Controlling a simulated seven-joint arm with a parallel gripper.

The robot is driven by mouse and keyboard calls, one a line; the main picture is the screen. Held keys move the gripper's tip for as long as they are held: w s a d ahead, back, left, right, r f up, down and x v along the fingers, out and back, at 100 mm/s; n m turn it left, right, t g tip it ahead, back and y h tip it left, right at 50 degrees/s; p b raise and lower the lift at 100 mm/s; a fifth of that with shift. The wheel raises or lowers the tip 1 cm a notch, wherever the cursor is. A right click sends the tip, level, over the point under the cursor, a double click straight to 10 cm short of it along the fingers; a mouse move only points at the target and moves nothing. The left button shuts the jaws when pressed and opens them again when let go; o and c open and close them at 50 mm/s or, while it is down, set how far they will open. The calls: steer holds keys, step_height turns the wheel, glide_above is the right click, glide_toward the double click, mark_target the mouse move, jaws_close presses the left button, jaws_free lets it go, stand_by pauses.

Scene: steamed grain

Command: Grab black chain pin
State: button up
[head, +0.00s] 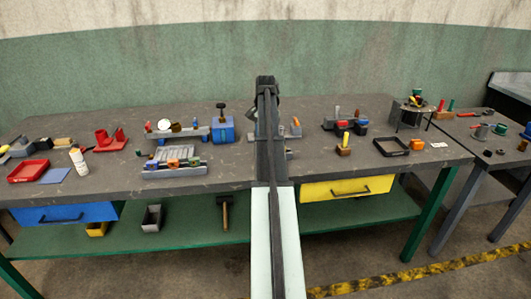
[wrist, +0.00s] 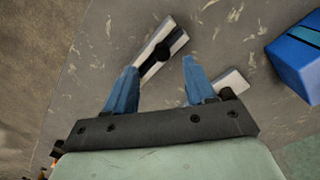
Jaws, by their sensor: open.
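In the wrist view my gripper (wrist: 159,64) is open, its two blue fingers apart over the dark worktop. A light grey bar with a black slot (wrist: 178,40) lies partly between and beyond the fingertips. A small dark round piece (wrist: 160,53) sits on it in the gap; it may be the black chain pin, but its shape is too small to be sure. The fingers hold nothing that I can see. Another pale bar (wrist: 233,82) shows beyond the right finger, partly hidden. In the head view my own arm hides my gripper and the spot below it.
A blue block (wrist: 302,55) stands right of my gripper in the wrist view. In the head view, a blue vice-like box (head: 222,130) stands left of my arm on the grey workbench (head: 225,180).

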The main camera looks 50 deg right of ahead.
steer(key=shift+w+f, duration=0.1)
steer(key=shift+f, duration=2.55)
steer(key=shift+d, duration=0.1)
steer(key=shift+c, duration=0.2)
jaws_close()
